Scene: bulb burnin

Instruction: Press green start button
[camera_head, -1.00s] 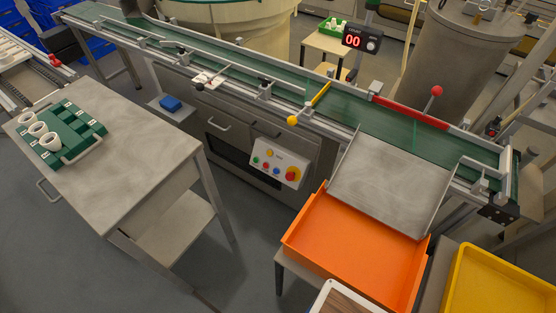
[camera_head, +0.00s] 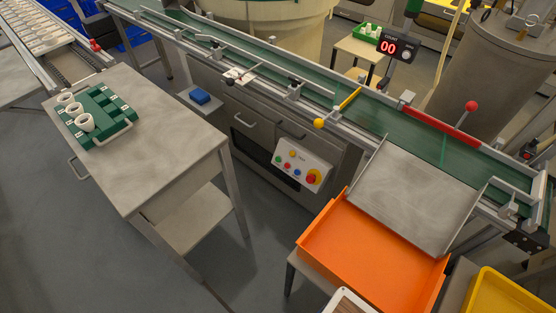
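The white control panel (camera_head: 303,166) is fixed to the front of the grey cabinet under the conveyor. A small green button (camera_head: 278,160) is at the panel's left end. Beside it are small red and blue buttons, with a yellow one above them. A large red knob on a yellow base (camera_head: 312,177) is at the right end. Nothing covers the panel. My gripper is not in view.
A metal table (camera_head: 165,150) with a green rack of white cups stands at left. The green conveyor (camera_head: 335,98) runs across the back. An orange tray (camera_head: 370,255) stands at lower right. Bare floor lies between the table and tray.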

